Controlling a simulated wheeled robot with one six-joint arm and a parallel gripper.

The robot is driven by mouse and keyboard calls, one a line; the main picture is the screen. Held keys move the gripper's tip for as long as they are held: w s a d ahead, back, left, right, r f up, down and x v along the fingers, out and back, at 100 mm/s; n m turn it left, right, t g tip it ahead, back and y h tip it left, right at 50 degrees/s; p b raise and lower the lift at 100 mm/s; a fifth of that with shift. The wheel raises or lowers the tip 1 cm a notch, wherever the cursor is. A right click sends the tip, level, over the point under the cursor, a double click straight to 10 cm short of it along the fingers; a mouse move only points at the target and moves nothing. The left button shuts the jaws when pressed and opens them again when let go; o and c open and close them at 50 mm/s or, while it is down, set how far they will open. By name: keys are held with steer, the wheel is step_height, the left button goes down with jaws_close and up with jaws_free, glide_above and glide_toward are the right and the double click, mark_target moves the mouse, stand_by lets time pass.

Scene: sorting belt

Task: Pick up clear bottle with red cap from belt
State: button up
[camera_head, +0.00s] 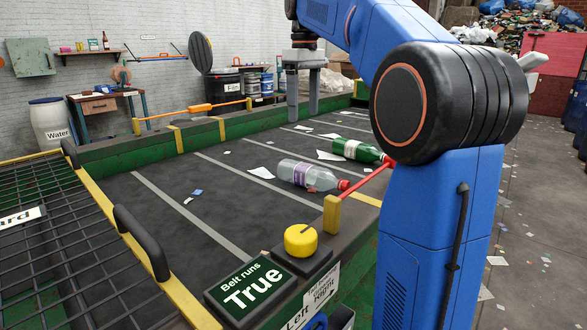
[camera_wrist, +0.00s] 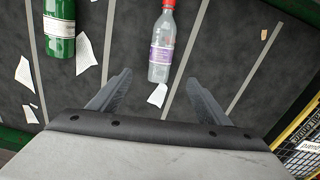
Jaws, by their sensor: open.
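The clear bottle with a red cap (camera_head: 310,175) lies on its side on the dark belt (camera_head: 170,215) in the head view. It has a purple and white label. In the wrist view the bottle (camera_wrist: 162,45) is at the top middle, beyond the fingertips. My gripper (camera_head: 303,112) hangs above the belt, behind the bottle in the head view, its fingers pointing down. In the wrist view my gripper (camera_wrist: 159,82) has its fingers spread wide with nothing between them but belt and a paper scrap.
A green bottle (camera_head: 358,151) lies close behind the clear one, also in the wrist view (camera_wrist: 60,28). Paper scraps (camera_head: 261,173) litter the belt. A red bar (camera_head: 364,183) and a yellow button (camera_head: 301,240) stand at the near edge. A wire rack (camera_head: 70,235) is at left.

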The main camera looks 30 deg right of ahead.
glide_toward(302, 164)
step_height(302, 164, down, 5)
steer(key=shift+w+d+f, duration=0.1)
steer(key=shift+w, duration=0.05)
steer(key=shift+f, duration=2.7)
steer(key=c, duration=1.1)
